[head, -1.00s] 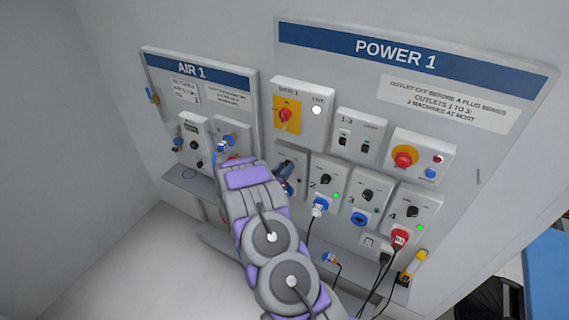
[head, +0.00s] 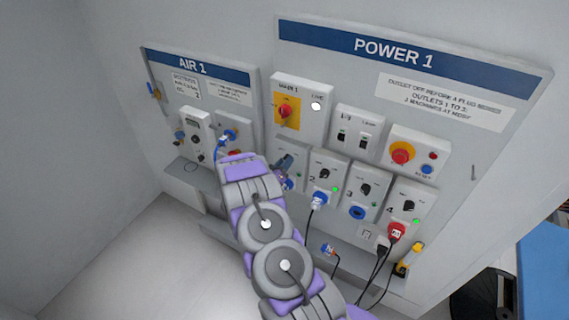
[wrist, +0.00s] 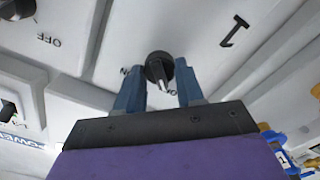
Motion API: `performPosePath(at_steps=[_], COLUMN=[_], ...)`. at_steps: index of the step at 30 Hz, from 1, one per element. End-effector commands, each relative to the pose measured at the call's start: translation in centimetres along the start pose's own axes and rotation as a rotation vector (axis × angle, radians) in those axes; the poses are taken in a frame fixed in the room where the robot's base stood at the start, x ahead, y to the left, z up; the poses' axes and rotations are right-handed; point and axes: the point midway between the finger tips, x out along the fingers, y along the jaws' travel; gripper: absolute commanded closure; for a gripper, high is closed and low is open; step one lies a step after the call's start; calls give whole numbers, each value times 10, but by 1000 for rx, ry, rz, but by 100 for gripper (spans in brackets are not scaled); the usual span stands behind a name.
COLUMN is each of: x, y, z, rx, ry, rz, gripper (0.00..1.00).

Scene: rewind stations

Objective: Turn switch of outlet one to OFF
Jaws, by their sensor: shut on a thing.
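The outlet one box (head: 296,155) is on the POWER 1 panel (head: 460,80), left of outlet two, and my arm hides its lower part. In the wrist view its face carries a large "1" (wrist: 233,30), the word OFF (wrist: 47,40) and a partly covered ON mark. The black switch knob (wrist: 158,66) sits between the two blue fingers of my gripper (wrist: 160,88), which is shut on it. My gripper also shows in the head view (head: 284,165), against the box. Which mark the knob points to is hard to tell.
Outlet two (head: 325,172) on the right has a lit green lamp and a blue plug. Outlet three (head: 362,190) has an empty blue socket. Outlet four (head: 408,210) holds a red plug. The main switch (head: 288,112) is above; the AIR 1 panel (head: 241,92) is left.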

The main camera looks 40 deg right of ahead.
Motion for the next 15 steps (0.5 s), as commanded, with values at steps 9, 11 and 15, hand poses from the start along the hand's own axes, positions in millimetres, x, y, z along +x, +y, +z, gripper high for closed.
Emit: performPosePath(at_steps=[9,11,15], x=[-1,-1,0], y=[-2,-1,1], z=[-1,0,0], rx=[0,1,2], ry=[2,2,1], rz=[-5,-5,-4], gripper=[45,39,37])
